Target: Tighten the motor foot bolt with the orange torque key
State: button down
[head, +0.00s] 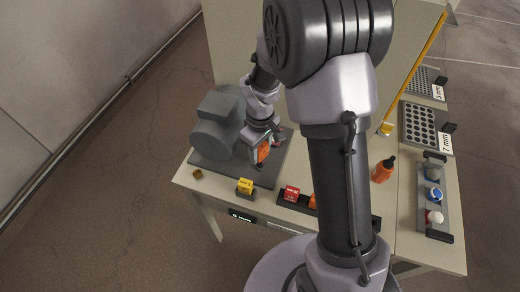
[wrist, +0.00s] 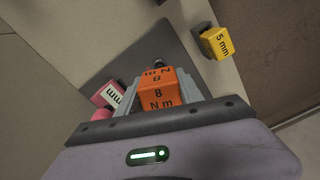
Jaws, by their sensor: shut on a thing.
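My gripper (head: 265,143) is shut on the orange torque key (head: 263,153), marked "8 N m". In the wrist view the key (wrist: 157,93) sits between both jaws, its labelled faces showing. The grey motor (head: 217,125) stands on a dark base plate (head: 215,172), just left of my gripper in the head view. The key is over the right part of this plate, near the motor's foot. A small dark round part (wrist: 159,65) shows beyond the key; I cannot tell whether it is the bolt. The key's lower end and its contact with any bolt are hidden.
A yellow "5 mm" block (head: 245,186) and a red block (head: 291,194) stand along the front edge. An orange bottle (head: 383,170), a rack (head: 434,215) and a perforated "7 mm" tray (head: 424,128) are at right.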

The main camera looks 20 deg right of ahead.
jog(key=shift+f+b, duration=0.3)
jog(key=shift+f, duration=0.2)
jog(key=shift+r, duration=0.1)
jog(key=shift+m+b, duration=0.4)
jog(key=shift+m, duration=1.1)
jog(key=shift+m+b, duration=0.55)
jog(key=shift+m, duration=0.95)
